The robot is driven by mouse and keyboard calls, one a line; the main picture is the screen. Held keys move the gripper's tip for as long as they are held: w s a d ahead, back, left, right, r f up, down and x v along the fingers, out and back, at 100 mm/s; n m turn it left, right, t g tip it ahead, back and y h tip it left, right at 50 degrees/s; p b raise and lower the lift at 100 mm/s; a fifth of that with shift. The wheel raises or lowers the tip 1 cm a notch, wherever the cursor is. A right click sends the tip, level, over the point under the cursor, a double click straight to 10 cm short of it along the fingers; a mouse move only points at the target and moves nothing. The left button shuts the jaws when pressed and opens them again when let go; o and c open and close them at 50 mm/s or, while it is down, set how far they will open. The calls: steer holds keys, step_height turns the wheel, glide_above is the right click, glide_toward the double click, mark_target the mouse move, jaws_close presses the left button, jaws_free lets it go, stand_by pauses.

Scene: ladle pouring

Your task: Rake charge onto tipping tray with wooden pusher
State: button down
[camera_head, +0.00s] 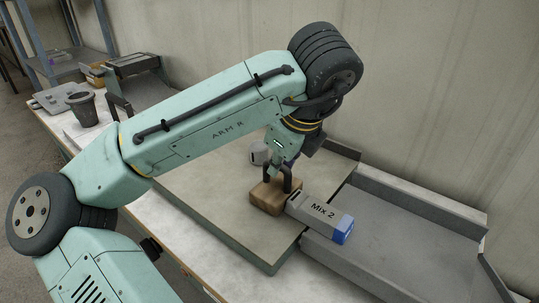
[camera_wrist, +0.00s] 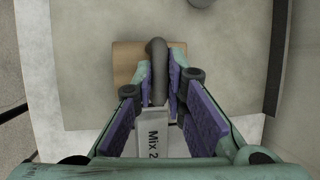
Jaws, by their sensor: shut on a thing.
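The wooden pusher is a brown block (camera_head: 268,196) with a dark looped handle (camera_wrist: 157,62). It rests on the pale board (camera_head: 215,205) near the board's right edge. My gripper (camera_wrist: 158,84) is shut on the handle, with a purple pad on each side. The charge is a grey box marked "Mix 2" (camera_head: 315,212) with a blue end; part of it also shows in the wrist view (camera_wrist: 153,144). It lies right of the block, close against it, with its blue end reaching past the board edge over the grey tipping tray (camera_head: 425,245). Whether block and box touch is unclear.
A grey rounded object (camera_head: 259,153) stands on the board behind my gripper. The wall runs close behind board and tray. A dark cup (camera_head: 81,108) and other items stand at the far left. The tray has low raised sides and its floor is clear.

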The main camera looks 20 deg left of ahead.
steer(key=shift+s+d+p, duration=1.2)
steer(key=shift+s+d, duration=0.1)
steer(key=shift+d, duration=2.2)
steer(key=shift+s+d+p, duration=1.15)
steer(key=shift+s+d, duration=0.1)
steer(key=shift+d, duration=2.25)
step_height(320, 180, up, 7)
steer(key=a, duration=0.2)
steer(key=shift+w+a+p, duration=0.35)
steer(key=shift+w, duration=0.1)
